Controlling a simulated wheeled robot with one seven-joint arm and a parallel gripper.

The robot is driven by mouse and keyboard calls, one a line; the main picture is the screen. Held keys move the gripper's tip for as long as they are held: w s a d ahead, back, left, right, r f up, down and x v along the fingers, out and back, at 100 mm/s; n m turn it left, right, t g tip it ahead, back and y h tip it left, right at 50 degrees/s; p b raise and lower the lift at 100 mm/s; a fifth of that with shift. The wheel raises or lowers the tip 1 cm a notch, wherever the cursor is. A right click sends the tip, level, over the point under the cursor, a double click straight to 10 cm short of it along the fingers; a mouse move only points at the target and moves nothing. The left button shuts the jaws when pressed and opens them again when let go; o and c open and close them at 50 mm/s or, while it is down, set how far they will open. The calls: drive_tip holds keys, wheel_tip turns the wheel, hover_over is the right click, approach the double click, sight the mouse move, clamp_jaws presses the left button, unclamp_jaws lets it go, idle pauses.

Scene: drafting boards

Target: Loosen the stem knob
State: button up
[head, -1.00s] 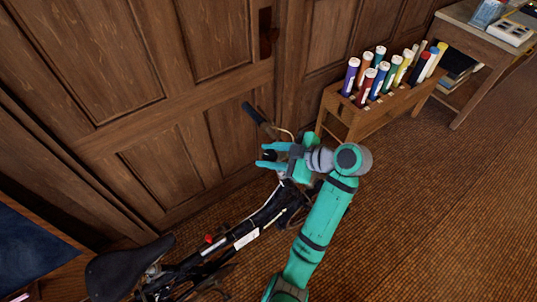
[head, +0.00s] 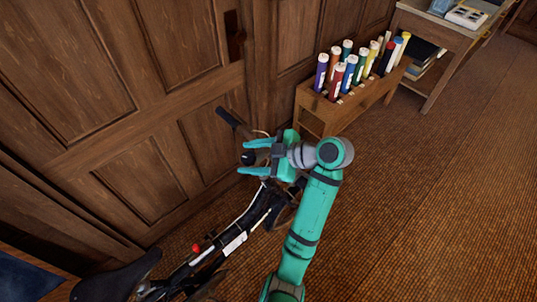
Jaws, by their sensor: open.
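A dark bicycle (head: 236,243) leans by the wooden panelling. Its handlebar grip (head: 228,117) points up and left. A round black knob (head: 248,158), seemingly the stem knob, sits at the front end of the bicycle. My teal gripper (head: 242,157) is open, and in the picture its two fingers lie above and below the knob. I cannot tell whether either finger touches it. My gripper's body and wrist hide much of the stem and the bicycle's front.
A wooden rack (head: 314,118) of several coloured tubes stands right of the handlebar. A table (head: 447,30) with books beneath is at the upper right. The wooden panelling (head: 160,150) is close behind the bicycle. The brown carpet (head: 440,200) at right is clear.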

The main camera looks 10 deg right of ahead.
drive_tip(key=v, duration=0.9)
idle(0.4)
drive_tip(key=shift+s+d, duration=0.15)
idle(0.4)
